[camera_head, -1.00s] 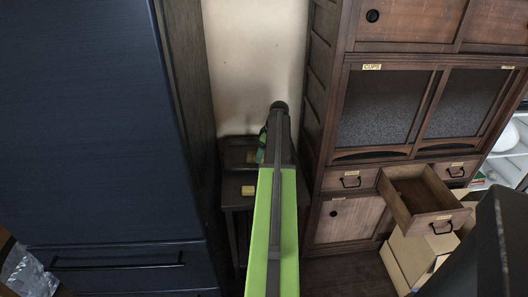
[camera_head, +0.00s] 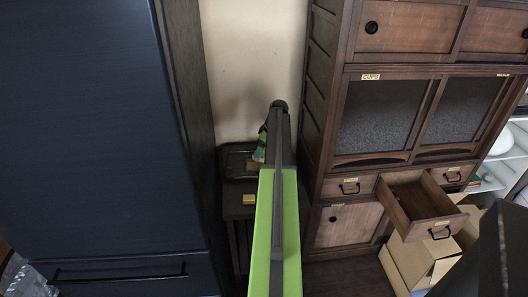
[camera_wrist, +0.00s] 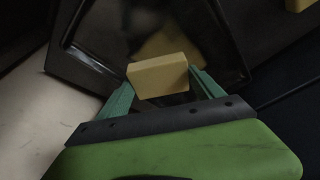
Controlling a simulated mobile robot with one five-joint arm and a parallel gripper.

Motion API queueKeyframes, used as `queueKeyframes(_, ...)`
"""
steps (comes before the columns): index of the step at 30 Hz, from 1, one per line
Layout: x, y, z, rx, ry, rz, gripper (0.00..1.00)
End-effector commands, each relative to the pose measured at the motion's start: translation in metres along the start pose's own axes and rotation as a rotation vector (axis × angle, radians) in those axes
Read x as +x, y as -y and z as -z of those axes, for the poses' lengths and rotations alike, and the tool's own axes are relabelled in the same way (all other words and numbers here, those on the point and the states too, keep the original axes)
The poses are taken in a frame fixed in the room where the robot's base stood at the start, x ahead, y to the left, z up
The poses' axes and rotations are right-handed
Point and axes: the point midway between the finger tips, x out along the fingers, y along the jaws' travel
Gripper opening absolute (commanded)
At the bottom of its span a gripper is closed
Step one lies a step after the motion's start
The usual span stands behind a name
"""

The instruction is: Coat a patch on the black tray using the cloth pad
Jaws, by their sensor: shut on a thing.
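My gripper (camera_wrist: 160,80) is shut on a tan-yellow block-shaped pad (camera_wrist: 157,77), held between its two green fingers in the wrist view. The glossy black tray (camera_wrist: 108,38) with a raised rim lies beyond the pad, and a yellowish reflection of the pad shows on its surface. I cannot tell whether the pad touches the tray. In the head view the tray (camera_head: 236,163) sits on a low dark cabinet by the wall.
A second yellow block (camera_head: 249,199) lies on the dark cabinet in front of the tray. A large dark blue cabinet (camera_head: 90,120) stands at left. A wooden cupboard (camera_head: 335,150) stands close at right, with an open drawer (camera_head: 425,206) and a cardboard box (camera_head: 410,258) below.

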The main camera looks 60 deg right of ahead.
Motion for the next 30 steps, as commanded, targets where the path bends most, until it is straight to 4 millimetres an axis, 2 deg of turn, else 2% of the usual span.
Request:
queueKeyframes(1,-0.009,0.001,0.004,-0.001,-0.003,0.000,0.44)
queueKeyframes(13,-0.039,0.007,0.021,-0.012,-0.002,0.004,0.44)
queueKeyframes(30,-0.040,0.009,0.024,-0.015,-0.001,0.005,0.44)
